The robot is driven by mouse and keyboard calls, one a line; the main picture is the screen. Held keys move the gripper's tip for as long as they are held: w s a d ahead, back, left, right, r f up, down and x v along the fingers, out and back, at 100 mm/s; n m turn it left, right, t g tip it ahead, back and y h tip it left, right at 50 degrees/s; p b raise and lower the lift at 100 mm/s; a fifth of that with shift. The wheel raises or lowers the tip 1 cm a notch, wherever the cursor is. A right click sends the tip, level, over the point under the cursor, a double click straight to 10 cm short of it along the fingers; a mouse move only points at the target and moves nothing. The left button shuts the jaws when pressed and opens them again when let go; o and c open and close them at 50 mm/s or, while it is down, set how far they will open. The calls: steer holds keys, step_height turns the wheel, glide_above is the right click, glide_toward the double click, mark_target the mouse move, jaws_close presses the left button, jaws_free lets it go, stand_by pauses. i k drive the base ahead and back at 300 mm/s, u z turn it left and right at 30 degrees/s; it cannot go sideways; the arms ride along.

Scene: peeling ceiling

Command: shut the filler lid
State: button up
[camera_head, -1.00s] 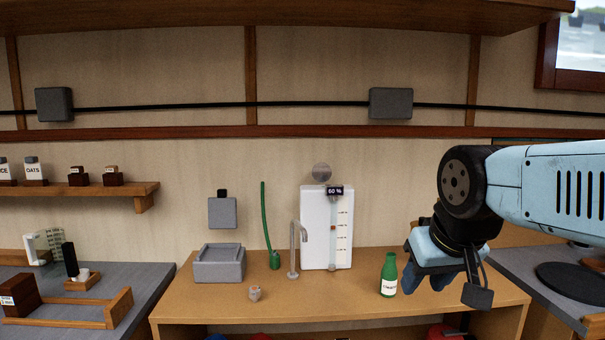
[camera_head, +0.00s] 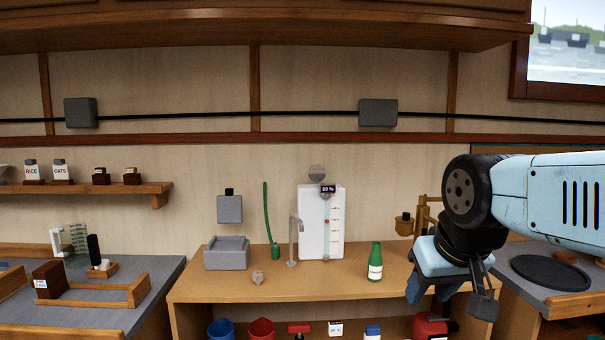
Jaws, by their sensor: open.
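The white tank (camera_head: 309,225) stands at the back of the wooden bench, with a level gauge and a small dark readout on its front. A round grey disc (camera_head: 316,172), which looks like the filler lid, stands up above the tank's top edge, raised rather than flat. My gripper (camera_head: 430,292) hangs at the right over the bench's right part, pointing down, open and empty. It is well to the right of the tank and lid and touches neither. The filler opening itself cannot be seen from here.
A green bottle (camera_head: 375,262) stands between the tank and my gripper. A curved grey tap (camera_head: 293,240) stands just left of the tank, with a green hose (camera_head: 267,215) and a grey basin (camera_head: 226,254) further left.

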mark_target(316, 173)
steer(key=z, duration=0.15)
steer(key=i, duration=0.95)
steer(key=u, duration=0.1)
